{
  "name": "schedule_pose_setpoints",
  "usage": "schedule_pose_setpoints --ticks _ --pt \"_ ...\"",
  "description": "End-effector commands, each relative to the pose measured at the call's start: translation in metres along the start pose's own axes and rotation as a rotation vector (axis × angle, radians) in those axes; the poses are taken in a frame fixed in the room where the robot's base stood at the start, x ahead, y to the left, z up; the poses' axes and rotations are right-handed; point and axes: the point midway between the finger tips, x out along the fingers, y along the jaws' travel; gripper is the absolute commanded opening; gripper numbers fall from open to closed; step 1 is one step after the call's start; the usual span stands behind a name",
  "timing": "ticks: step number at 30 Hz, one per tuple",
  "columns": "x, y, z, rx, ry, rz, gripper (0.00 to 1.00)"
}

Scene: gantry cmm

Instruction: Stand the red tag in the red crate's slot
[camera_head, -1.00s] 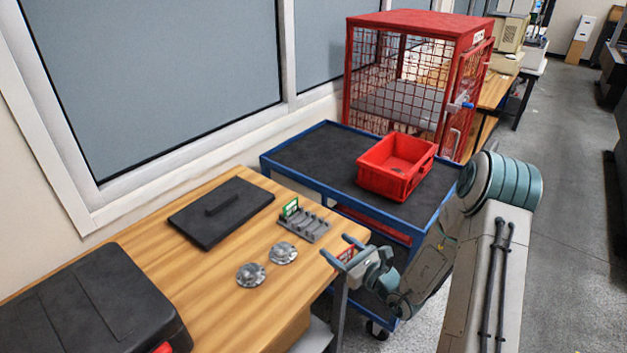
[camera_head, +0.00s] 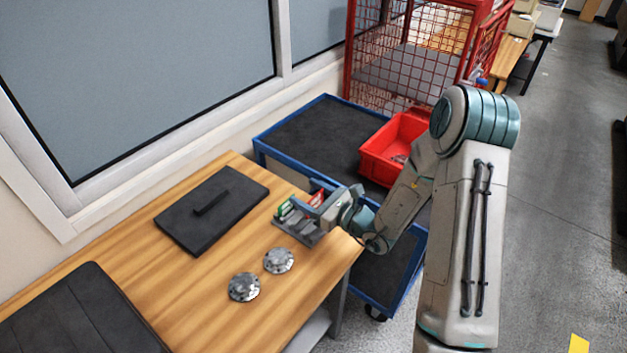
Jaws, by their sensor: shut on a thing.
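My gripper (camera_head: 309,197) is shut on the red tag (camera_head: 318,198), whose red face shows between the fingers. The gripper is over the grey slotted rack (camera_head: 301,233) on the wooden table and hides much of it. A green tag (camera_head: 284,209) stands at the rack's left end, close to the fingers. Whether the red tag touches the rack or is above it, I cannot tell. The red crate (camera_head: 376,168) sits on the blue cart behind, partly hidden by my arm.
The wooden table (camera_head: 225,315) bears a black lid-like plate with a handle (camera_head: 212,209), two silver round parts (camera_head: 278,260) (camera_head: 243,287) and a black case (camera_head: 75,325). The blue cart (camera_head: 310,135) stands behind the table, with a red mesh cage (camera_head: 400,60) beyond.

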Motion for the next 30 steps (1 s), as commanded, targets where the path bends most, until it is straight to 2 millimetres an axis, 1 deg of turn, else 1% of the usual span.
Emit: schedule_pose_setpoints --ticks 10,30 --pt "-0.007 -0.01 -0.011 0.0 0.001 -0.022 0.41" --pt "-0.005 -0.007 -0.051 0.0 0.0 -0.016 0.41"
